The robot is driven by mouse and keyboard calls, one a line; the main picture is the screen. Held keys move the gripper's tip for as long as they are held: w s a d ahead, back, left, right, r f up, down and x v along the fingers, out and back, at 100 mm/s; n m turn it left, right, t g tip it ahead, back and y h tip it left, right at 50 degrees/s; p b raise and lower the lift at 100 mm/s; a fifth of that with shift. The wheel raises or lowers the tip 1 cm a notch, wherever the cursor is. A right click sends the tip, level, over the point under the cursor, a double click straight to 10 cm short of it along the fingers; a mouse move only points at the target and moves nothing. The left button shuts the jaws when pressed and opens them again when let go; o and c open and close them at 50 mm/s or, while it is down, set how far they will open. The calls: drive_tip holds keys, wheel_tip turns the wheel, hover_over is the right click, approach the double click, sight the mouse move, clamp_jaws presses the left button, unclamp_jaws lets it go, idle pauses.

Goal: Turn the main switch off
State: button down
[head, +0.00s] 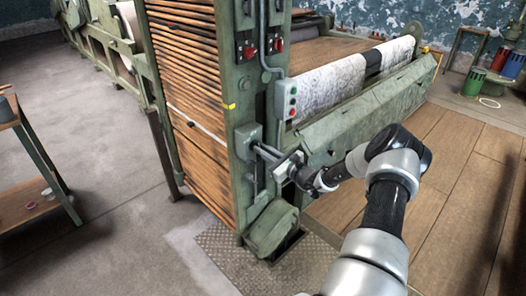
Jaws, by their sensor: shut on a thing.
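The main switch appears to be the grey-green box (246,138) on the front post of the green machine, with a bar-like lever (266,151) sticking out to the right and slightly down. My gripper (285,164) is at the outer end of this lever and is shut on it. The fingers hide the lever's tip. My arm reaches in from the lower right.
Two red rotary knobs (249,51) sit higher on the post, and a push-button box (291,99) hangs beside it. Slatted wood (190,90) covers the machine's side. Wooden floor (460,180) lies open at right.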

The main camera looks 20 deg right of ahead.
drive_tip(key=shift+s+a+f+n+b, duration=0.15)
drive_tip(key=shift+n+b, duration=1.5)
drive_tip(key=shift+n, duration=0.9)
drive_tip(key=shift+w+f+n+b, duration=0.15)
drive_tip(key=shift+n+b, duration=1.55)
drive_tip(key=shift+n, duration=0.9)
drive_tip(key=shift+s+a+f+n+b, duration=0.15)
drive_tip(key=shift+n+b, duration=1.5)
drive_tip(key=shift+n, duration=0.9)
drive_tip(key=c, duration=1.8)
unclamp_jaws()
drive_tip(key=shift+r, duration=0.1)
drive_tip(key=p+v, duration=0.1)
drive_tip(key=v, duration=1.6)
drive_tip(key=shift+s+d+p, duration=0.15)
drive_tip(key=shift+p, duration=0.25)
drive_tip(key=shift+r, duration=0.1)
